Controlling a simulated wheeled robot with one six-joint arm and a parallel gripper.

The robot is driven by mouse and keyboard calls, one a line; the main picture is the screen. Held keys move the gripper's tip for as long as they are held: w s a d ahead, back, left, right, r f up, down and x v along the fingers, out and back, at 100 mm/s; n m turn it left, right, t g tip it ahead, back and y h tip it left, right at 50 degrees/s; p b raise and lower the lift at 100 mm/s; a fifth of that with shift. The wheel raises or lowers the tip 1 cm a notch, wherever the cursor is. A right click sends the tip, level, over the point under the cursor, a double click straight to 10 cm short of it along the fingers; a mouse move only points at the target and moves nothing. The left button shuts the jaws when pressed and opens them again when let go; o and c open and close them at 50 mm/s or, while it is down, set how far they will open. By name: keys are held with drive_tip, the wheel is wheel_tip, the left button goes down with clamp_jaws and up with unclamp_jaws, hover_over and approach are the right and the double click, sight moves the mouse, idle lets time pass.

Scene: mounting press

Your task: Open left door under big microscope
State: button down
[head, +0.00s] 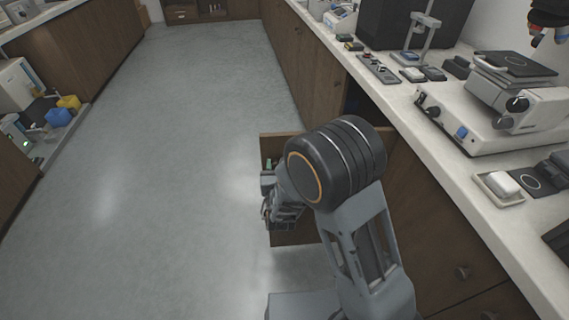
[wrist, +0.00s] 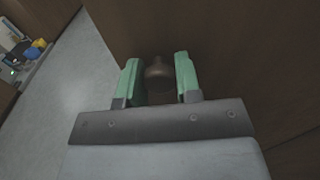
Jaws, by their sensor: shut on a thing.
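The brown wooden door (head: 290,236) stands swung out from the cabinet front into the aisle, below the counter with the big microscope (head: 500,105). My gripper (head: 270,178) is at the door's outer part, and my arm hides much of the door. In the wrist view, the two green fingers of my gripper (wrist: 158,82) stand on either side of a dark round knob (wrist: 158,72) on the door (wrist: 215,40). The gripper is shut on the knob. A dark opening (head: 357,100) shows in the cabinet front beyond my arm.
The pale counter (head: 440,165) runs along the right, with a small tray (head: 498,188) and instruments on it. Cabinet fronts with a round knob (head: 462,272) lie at lower right. The grey floor (head: 160,170) to the left is clear.

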drive_tip(key=shift+s, duration=0.1)
idle(0.3)
drive_tip(key=c, duration=0.8)
unclamp_jaws()
